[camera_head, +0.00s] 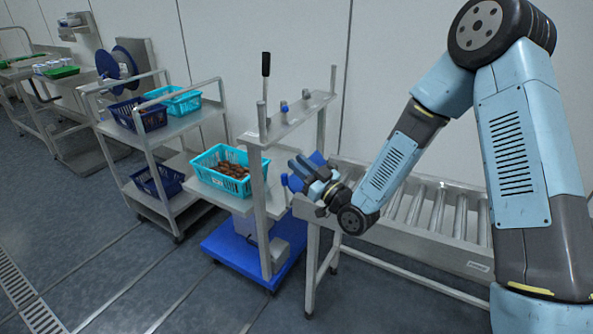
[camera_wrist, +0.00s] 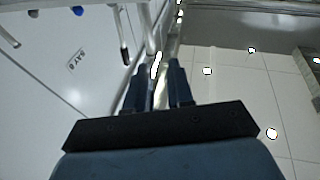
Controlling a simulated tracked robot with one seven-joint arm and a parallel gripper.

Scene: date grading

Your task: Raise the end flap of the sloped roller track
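The sloped roller track (camera_head: 425,238) is a grey metal frame with several steel rollers, running from centre to right in the head view. My gripper (camera_head: 300,172) is at its left, upper end. In the wrist view my two fingers (camera_wrist: 158,68) stand apart, with a bright metal strip showing in the gap. Whether they touch it I cannot tell.
A metal stand with a black-handled lever (camera_head: 266,65) rises left of the track end. A turquoise crate of dates (camera_head: 212,180) sits beside it, over a blue base (camera_head: 235,262). A shelved trolley (camera_head: 160,130) with crates stands farther left. Floor in front is clear.

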